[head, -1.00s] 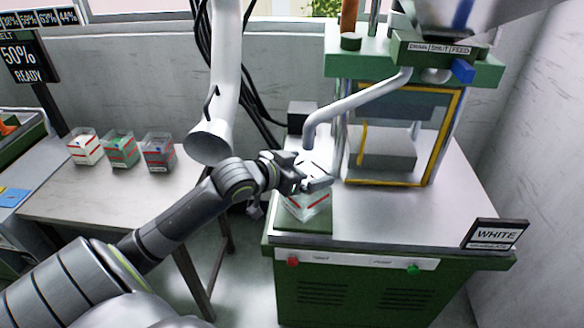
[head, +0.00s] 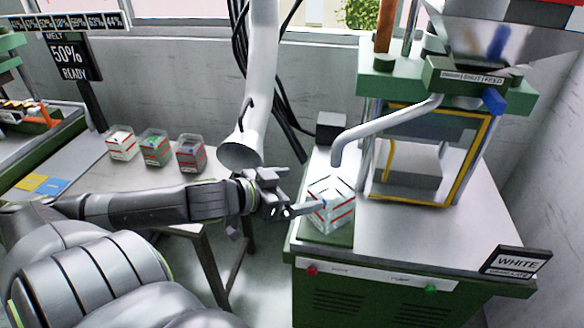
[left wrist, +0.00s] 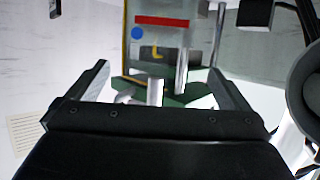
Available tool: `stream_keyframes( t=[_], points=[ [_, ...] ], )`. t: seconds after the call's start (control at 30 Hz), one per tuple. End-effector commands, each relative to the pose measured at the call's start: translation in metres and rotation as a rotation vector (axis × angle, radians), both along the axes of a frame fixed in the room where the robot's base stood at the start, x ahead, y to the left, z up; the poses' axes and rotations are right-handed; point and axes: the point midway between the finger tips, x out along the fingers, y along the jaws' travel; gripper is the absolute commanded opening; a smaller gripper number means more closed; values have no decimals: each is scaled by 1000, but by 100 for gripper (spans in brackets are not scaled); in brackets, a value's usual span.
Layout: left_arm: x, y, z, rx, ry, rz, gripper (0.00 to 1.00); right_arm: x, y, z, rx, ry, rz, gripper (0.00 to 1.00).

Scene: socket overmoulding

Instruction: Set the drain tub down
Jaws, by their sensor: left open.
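The drain tub (head: 330,212) is a clear box with red stripes. It stands upright on the green pad (head: 325,256) at the left end of the machine's bench, below the bent grey spout (head: 385,122). My left gripper (head: 300,204) is open at the tub's left side, with a fingertip by its near wall; whether it touches is unclear. In the left wrist view, the tub's clear wall with a red stripe (left wrist: 165,21) and a blue dot shows beyond the spread fingers (left wrist: 160,85), and nothing is clamped between them. My right gripper is out of view.
The press (head: 430,150) with a yellow-framed window stands right of the tub. A WHITE sign (head: 517,262) is at the bench's right front. Three small tubs (head: 156,150) stand on the left table. A wide grey pipe (head: 242,150) hangs near my left wrist.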

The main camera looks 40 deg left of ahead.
Motion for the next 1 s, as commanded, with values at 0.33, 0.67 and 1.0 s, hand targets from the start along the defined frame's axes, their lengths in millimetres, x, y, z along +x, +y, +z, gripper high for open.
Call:
stream_keyframes(
  t=[0.33,0.67,1.0],
  points=[
    [-5,0,1,-2,1,-3,100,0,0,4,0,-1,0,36],
    [16,80,-69,48,39,191,100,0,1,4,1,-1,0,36],
    [-37,180,-275,152,299,473,100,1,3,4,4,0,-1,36]
  ],
)
